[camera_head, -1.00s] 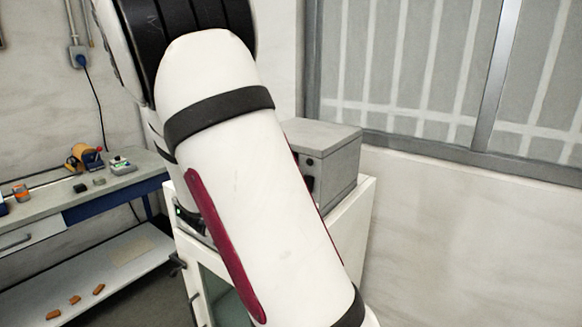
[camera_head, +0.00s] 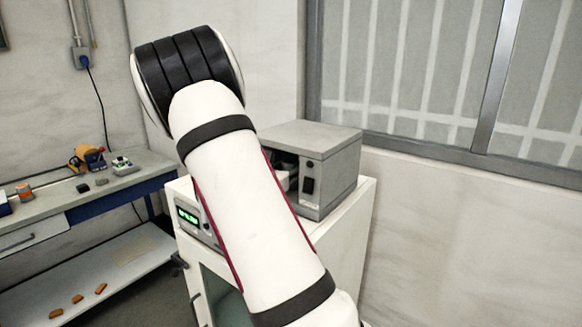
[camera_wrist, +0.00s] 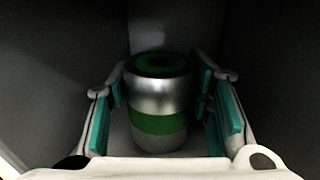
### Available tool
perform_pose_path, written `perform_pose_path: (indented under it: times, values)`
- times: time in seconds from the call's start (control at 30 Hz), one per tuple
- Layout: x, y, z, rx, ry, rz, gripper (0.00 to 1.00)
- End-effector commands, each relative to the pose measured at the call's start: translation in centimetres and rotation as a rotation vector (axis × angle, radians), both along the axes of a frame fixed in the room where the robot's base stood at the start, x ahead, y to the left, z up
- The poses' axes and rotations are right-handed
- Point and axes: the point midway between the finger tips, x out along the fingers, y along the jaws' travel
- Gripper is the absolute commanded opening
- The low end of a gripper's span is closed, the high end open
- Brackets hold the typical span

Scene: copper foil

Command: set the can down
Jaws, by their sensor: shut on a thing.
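In the wrist view the can (camera_wrist: 158,103) is silver with a green band and a dark green top. It stands upright between the teal-padded fingers of my gripper (camera_wrist: 160,95), which is shut on it. Dark grey walls surround the can on both sides, with a paler surface under it. Whether its base touches that surface is too dark to tell. In the head view my arm reaches to the grey box (camera_head: 338,172), whose front is open. The can does not show there.
The grey box stands on a white cabinet (camera_head: 350,240) with a green-lit display (camera_head: 188,217). A workbench (camera_head: 95,203) with tools is at the left, with several orange pieces on its lower shelf. A window and bare wall are at the right.

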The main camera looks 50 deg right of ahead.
Motion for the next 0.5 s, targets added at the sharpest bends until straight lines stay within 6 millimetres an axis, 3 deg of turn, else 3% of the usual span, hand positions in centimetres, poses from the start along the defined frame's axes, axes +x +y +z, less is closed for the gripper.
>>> perform_pose_path:
  times: [0.27,0.3,0.4,0.5]
  values:
    - [0.03,0.04,-0.14,-0.001,0.0,0.001,0.06]
    - [0.02,0.04,-0.25,0.0,0.001,0.001,0.48]
    - [0.03,0.05,-0.21,0.0,0.0,0.001,0.66]
    - [0.04,0.05,-0.21,0.0,0.0,0.001,0.66]
